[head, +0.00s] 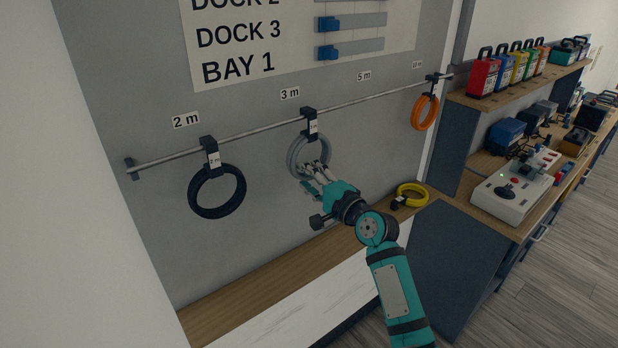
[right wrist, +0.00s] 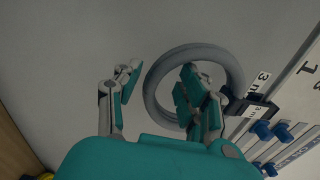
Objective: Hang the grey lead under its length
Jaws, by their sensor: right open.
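The grey lead (head: 294,160) is a coiled ring hanging by its black tagged hook (head: 309,124) from the rail (head: 262,121), just under the "3 m" label (head: 290,93). My right gripper (head: 314,177) is at the lower part of the coil, fingers apart. In the right wrist view, the grey lead (right wrist: 152,83) passes behind one finger of the open gripper (right wrist: 160,78); the other finger is outside the coil on the left. I cannot tell whether a finger touches it. My left gripper is out of view.
A black lead (head: 192,200) hangs under "2 m" and an orange lead (head: 415,113) at the right end of the rail. A yellow lead (head: 424,189) lies on the wooden ledge (head: 262,272). A bench with a control box (head: 512,203) stands right.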

